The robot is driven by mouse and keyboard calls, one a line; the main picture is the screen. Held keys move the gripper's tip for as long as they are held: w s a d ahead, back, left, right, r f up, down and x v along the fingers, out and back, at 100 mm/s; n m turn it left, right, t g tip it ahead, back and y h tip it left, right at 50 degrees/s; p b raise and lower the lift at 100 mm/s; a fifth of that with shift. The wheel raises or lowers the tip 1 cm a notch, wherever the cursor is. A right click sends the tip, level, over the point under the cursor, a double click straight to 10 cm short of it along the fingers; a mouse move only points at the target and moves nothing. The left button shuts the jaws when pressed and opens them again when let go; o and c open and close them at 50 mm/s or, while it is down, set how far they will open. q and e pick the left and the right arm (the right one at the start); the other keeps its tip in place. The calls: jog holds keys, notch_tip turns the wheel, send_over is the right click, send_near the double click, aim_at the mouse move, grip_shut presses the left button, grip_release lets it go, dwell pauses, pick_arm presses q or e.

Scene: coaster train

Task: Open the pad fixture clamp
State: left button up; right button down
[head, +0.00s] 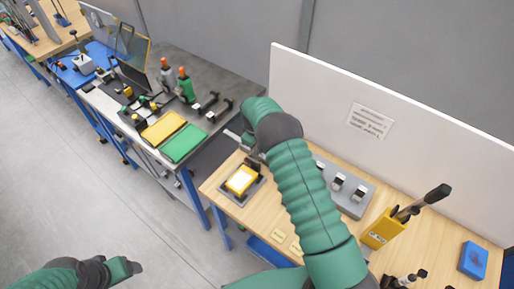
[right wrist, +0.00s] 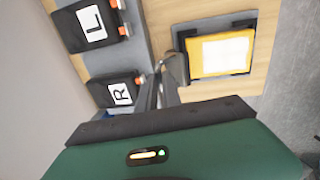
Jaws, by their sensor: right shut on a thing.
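The pad fixture (head: 258,185) is a dark frame on the wooden bench, with a yellow pad (head: 241,180) with a white top in it. The pad also shows at the upper right of the right wrist view (right wrist: 221,52). A grey metal clamp part (right wrist: 175,67) stands beside the pad's left edge there. My right gripper (right wrist: 162,88) is shut on this clamp part, beside the fixture; its fingertips are mostly hidden by my arm in the head view. My left gripper (head: 124,268) is low at the left, away from the bench; its jaw gap is unclear.
Black blocks marked L (right wrist: 92,25) and R (right wrist: 118,92) sit on a grey plate left of the clamp. A yellow holder (head: 381,230) with dark-handled tools and a blue box (head: 473,260) are at the right. A white panel (head: 400,110) stands behind the bench.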

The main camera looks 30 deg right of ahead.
jog(key=shift+w+d+f+b, duration=0.1)
jog(key=shift+w+d+b, duration=0.05)
jog(key=shift+w+b, duration=0.15)
jog(key=y+b, duration=0.1)
jog(key=b, duration=0.1)
jog(key=d+g+y+b, duration=0.1)
jog(key=b, duration=0.1)
jog(key=shift+w+d+f+y, duration=0.1)
jog(key=shift+w+d+y, duration=0.15)
jog(key=shift+w+y, duration=0.05)
jog(key=c, duration=1.6)
grip_release()
jog(key=shift+o, duration=0.4)
jog(key=shift+a, duration=0.1)
